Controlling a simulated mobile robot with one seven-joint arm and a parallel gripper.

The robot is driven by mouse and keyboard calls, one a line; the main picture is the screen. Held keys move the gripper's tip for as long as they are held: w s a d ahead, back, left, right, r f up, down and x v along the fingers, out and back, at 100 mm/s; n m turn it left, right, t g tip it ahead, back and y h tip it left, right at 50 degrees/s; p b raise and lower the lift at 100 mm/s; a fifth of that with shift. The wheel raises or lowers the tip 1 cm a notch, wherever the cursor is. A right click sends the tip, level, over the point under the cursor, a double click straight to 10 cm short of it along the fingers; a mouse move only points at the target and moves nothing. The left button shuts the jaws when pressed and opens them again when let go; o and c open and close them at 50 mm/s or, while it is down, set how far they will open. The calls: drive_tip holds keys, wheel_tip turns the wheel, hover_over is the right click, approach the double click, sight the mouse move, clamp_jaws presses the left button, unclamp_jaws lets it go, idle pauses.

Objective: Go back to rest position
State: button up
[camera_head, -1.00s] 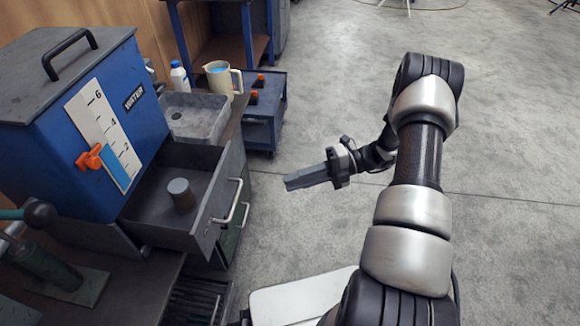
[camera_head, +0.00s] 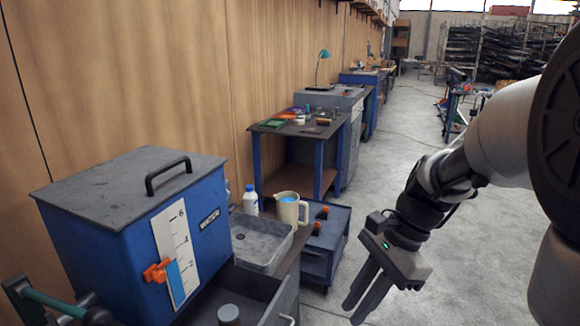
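My gripper (camera_head: 353,307) hangs at the lower right of the head view, above the floor to the right of the bench. Its two dark fingers point down and to the left, with a narrow gap between them and nothing held there. My arm comes in from the right edge, bent at the elbow. The gripper touches nothing that I can see.
A blue water tank (camera_head: 110,255) with an orange tap stands at left, above an open drawer (camera_head: 250,285) holding a grey cylinder (camera_head: 228,314). A tray (camera_head: 262,240), white bottle (camera_head: 251,200) and jug (camera_head: 289,210) stand behind. The floor (camera_head: 395,155) is clear.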

drive_tip(key=s+d+r+n+t+h, duration=0.2)
drive_tip(key=s+r+n+t+h, duration=0.35)
drive_tip(key=s+r+n, duration=0.6)
wheel_tip(320, 180, up, 15)
drive_tip(key=w+n+t+p, duration=0.1)
drive_tip(key=w+n+p, duration=0.1)
drive_tip(key=p, duration=1.6)
drive_tip(key=shift+w+a+n+y, duration=0.15)
drive_tip(key=shift+w+n+y, duration=0.2)
drive_tip(key=shift+n+y, duration=0.1)
